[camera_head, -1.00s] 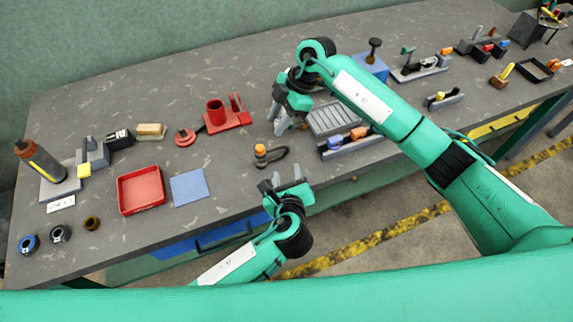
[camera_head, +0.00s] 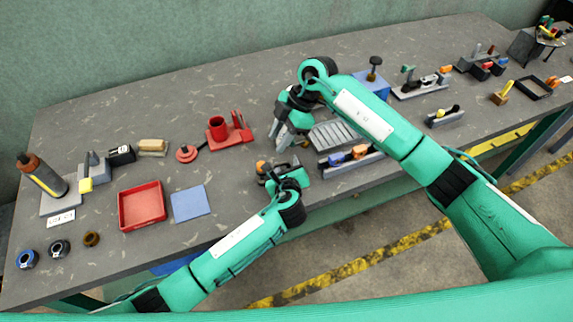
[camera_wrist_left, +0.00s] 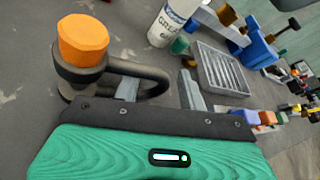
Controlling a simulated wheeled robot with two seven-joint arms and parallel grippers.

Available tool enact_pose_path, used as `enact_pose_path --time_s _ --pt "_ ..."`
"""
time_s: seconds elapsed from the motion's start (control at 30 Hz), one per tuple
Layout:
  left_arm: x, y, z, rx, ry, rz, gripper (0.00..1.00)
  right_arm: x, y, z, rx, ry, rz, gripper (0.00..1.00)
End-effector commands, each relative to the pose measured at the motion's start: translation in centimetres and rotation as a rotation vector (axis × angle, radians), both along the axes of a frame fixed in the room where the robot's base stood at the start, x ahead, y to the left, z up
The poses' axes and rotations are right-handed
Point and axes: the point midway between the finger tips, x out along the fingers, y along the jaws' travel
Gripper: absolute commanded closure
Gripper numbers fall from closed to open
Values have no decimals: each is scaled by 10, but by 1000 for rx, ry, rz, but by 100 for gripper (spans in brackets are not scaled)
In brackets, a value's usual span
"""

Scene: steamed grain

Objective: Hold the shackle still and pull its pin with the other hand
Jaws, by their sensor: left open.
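The dark shackle with an orange pin head (camera_head: 261,166) lies on the grey bench near its front edge. In the left wrist view, the orange pin head (camera_wrist_left: 82,40) stands upright and the dark loop (camera_wrist_left: 150,72) reaches right. My left gripper (camera_head: 270,172) is low at the shackle and partly hides it. Its fingers (camera_wrist_left: 158,92) are open, one by the inside of the loop and one beyond its curved end; contact cannot be told. My right gripper (camera_head: 281,135) hangs just behind the shackle, fingers down, apart and empty.
A grey ribbed tray (camera_head: 335,134) and a grey holder with blue and orange pieces (camera_head: 350,156) stand right of the shackle. A red stand with a cup (camera_head: 232,132) is behind left. A blue mat (camera_head: 190,203) and red tray (camera_head: 142,204) lie left.

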Motion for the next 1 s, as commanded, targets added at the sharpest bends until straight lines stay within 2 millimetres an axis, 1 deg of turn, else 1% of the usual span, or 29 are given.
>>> enact_pose_path --time_s 0.17,0.2,0.27,0.3,0.4,0.57,0.63,0.77,0.87,1.0 --pt "0 0 0 0 0 0 58 0 0 0 0 0 0 64" --pt "0 0 0 0 0 0 62 0 0 0 0 0 0 64" --pt "0 0 0 0 0 0 74 0 0 0 0 0 0 64" --pt "0 0 0 0 0 0 82 0 0 0 0 0 0 64" --pt "0 0 0 0 0 0 100 0 0 0 0 0 0 64" --pt "0 0 1 0 -1 0 100 0 0 0 0 0 0 64" --pt "0 0 1 0 -1 0 100 0 0 0 0 0 0 66" --pt "0 0 1 0 -2 0 100 0 0 -1 5 -6 27 66" --pt "0 0 1 0 -2 0 100 1 0 -3 20 -21 89 66" --pt "0 0 2 0 -2 0 100 3 -1 -8 59 -62 246 66"
